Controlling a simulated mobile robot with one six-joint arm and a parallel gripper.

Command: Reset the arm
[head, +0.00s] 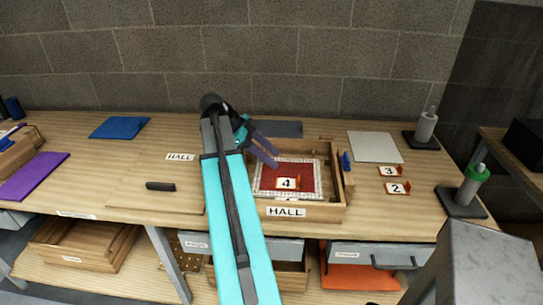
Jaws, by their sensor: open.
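My arm (235,220) reaches from the bottom of the head view up over the wooden bench. My gripper (272,155) is at its far end, above the left side of a wooden tray labelled HALL (335,212). Its dark fingers point right and down, and it is open with nothing seen between the fingers. In the tray lies a red mosaic panel with a pale speckled border (266,182). A card marked 4 (288,183) shows at the panel. My arm hides part of the tray's left side.
On the bench are a blue sheet (119,128), a purple sheet (34,177), a grey sheet (375,147) and cards marked 3 (390,171) and 2 (397,188). Two upright bottles on dark bases (426,127) (472,186) stand at the right. A block wall closes the back.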

